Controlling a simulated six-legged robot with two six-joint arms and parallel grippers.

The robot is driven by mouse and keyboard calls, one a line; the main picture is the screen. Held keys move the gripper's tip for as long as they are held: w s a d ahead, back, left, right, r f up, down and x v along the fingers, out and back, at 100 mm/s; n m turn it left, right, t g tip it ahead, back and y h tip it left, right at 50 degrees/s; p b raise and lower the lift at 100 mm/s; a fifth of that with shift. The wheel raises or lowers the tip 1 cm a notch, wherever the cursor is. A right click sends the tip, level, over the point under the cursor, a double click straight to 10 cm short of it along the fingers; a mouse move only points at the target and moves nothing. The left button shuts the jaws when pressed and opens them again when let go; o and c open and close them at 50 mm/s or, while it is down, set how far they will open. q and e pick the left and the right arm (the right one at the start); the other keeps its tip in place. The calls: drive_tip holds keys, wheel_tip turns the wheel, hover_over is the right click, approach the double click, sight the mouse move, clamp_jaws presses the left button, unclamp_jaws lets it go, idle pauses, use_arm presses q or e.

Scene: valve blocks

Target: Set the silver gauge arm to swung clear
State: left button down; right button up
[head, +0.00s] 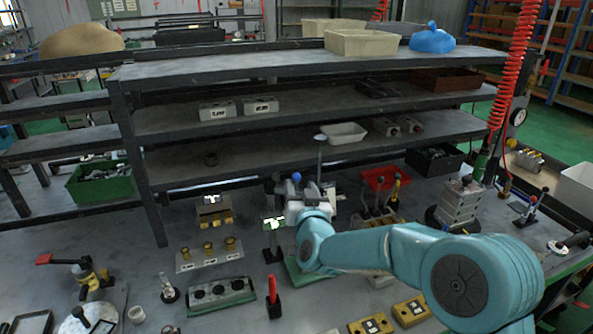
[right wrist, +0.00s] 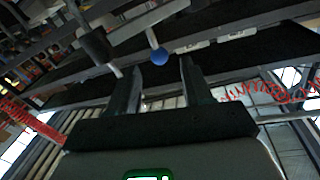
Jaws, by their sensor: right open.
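A silver bar (right wrist: 150,20) crosses the upper part of the right wrist view. A short rod with a blue ball knob (right wrist: 159,56) hangs from it; I take this to be the silver gauge arm. The knob appears between or just beyond the fingertips of my right gripper (right wrist: 161,64), with gaps on both sides. In the head view a blue knob (head: 296,177) shows beside my right gripper (head: 291,191), which is open and empty. My wrist hides most of the arm's mount there. My left gripper is not in view.
A red tray (head: 386,177) and upright levers stand just right of the gripper. A silver block stack (head: 460,205) stands farther right. Brass knobs on a plate (head: 208,257) and a red handle (head: 273,293) are at front left. Shelves (head: 230,122) rise behind.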

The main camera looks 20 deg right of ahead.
sight(297, 180)
drive_tip(key=w, duration=0.2)
drive_tip(key=w+p, duration=0.1)
drive_tip(key=w, duration=0.1)
drive_tip(key=w+d, duration=0.1)
drive_tip(key=shift+w+f, duration=0.2)
drive_tip(key=shift+w, duration=0.2)
drive_tip(key=shift+a+r, duration=0.15)
drive_tip(key=shift+r, duration=0.05)
drive_tip(key=shift+w+f, duration=0.15)
drive_tip(key=shift+w, duration=0.1)
drive_tip(key=shift+c, duration=1.2)
clamp_jaws()
